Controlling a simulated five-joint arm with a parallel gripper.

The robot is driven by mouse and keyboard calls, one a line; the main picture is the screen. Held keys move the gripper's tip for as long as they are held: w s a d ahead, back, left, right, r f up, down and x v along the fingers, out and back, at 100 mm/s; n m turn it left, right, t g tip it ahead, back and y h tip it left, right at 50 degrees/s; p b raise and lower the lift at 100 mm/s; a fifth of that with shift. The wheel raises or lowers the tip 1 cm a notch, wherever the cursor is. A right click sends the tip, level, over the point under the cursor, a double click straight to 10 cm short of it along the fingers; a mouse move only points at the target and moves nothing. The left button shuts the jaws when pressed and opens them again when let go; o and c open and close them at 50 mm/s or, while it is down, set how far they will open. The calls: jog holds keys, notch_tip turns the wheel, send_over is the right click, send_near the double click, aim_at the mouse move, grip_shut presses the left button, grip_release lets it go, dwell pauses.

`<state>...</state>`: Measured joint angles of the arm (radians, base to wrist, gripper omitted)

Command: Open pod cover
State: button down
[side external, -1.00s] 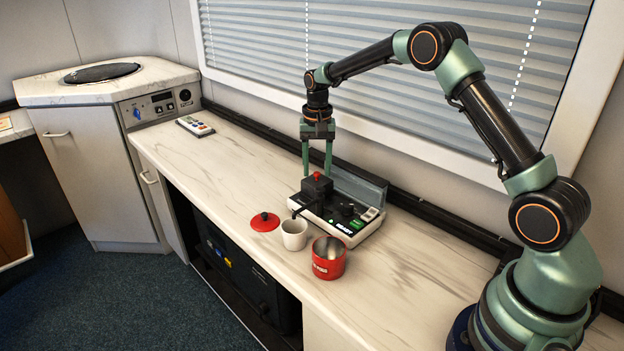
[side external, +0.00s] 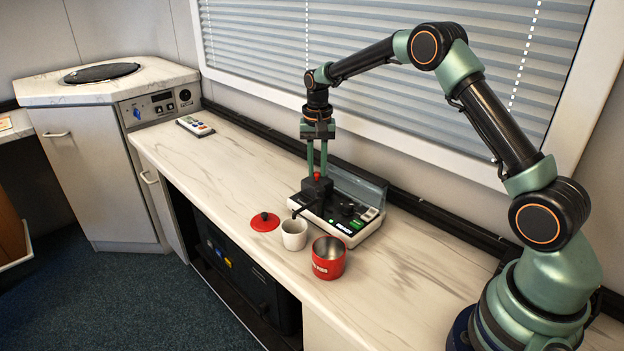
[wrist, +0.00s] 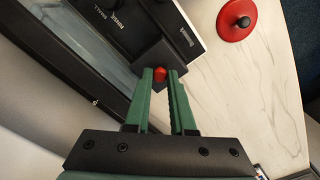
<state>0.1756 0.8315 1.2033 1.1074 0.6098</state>
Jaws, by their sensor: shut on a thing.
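A white console with a dark top (side external: 347,228) stands on the counter, and its corner shows in the wrist view. At its left end is a small black block (side external: 313,190) topped by a red knob (side external: 317,177), which looks like the pod cover. My gripper (side external: 317,174) points straight down over it, its green fingers shut on the red knob. In the wrist view the red knob (wrist: 159,74) sits between the fingertips, with the black block (wrist: 152,56) under it. The block looks seated on the console. Its inside is hidden.
A grey panel (side external: 358,184) stands upright along the console's back. In front are a red lid (side external: 265,222), a white cup (side external: 294,235) and a red mug (side external: 321,269). A remote (side external: 195,126) lies far left. The counter between remote and console is clear.

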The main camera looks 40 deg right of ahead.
dwell(0.7)
jog(key=shift+s, duration=2.65)
jog(key=c, duration=0.8)
grip_release()
jog(key=shift+o, duration=0.2)
jog(key=shift+r, duration=0.1)
notch_tip(320, 180, up, 12)
